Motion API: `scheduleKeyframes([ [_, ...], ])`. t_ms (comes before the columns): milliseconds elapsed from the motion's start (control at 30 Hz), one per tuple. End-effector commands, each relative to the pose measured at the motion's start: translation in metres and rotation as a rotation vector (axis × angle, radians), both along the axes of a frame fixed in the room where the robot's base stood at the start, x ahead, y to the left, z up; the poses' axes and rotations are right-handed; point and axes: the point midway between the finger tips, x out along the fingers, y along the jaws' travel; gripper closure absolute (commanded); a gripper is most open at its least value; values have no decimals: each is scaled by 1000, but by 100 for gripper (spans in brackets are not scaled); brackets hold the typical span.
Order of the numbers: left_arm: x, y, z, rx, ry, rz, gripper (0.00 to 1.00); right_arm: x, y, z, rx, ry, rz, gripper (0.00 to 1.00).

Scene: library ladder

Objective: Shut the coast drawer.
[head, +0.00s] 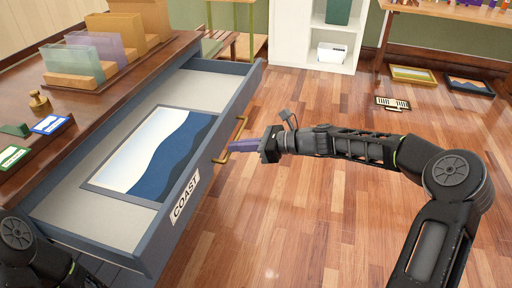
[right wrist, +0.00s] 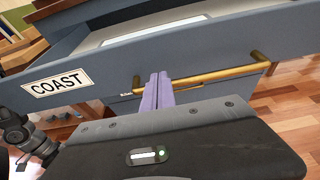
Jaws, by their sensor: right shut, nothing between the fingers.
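The coast drawer (head: 217,148) stands pulled open from the wooden cabinet, with a white COAST label (head: 185,196) on its blue-grey front. A framed picture of blue and white waves (head: 150,155) lies inside it. The brass handle (head: 236,137) is on the front, and it also shows in the right wrist view (right wrist: 215,76). My right gripper (head: 232,146) is shut and empty, its purple fingers pointing at the drawer front by the handle. In the right wrist view the fingertips (right wrist: 158,78) overlap the handle; I cannot tell if they touch. My left gripper is not visible.
The wooden cabinet top (head: 100,103) holds upright dividers (head: 85,55), a brass stamp (head: 38,101) and small cards. A white shelf (head: 318,35) stands behind. Much wooden floor to the right is clear.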

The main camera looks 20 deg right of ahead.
Motion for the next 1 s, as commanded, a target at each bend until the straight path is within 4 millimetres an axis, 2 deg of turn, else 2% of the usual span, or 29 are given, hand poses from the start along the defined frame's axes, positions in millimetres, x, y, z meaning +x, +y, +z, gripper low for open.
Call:
scheduleKeyframes([
  [100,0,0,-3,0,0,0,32,9,15,0,0,-2,3,100],
  [200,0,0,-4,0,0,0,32,14,22,1,-1,-3,2,100],
  [767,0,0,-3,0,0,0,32,18,27,2,-1,-2,1,100],
  [1000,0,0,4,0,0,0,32,28,47,4,1,-3,4,100],
])
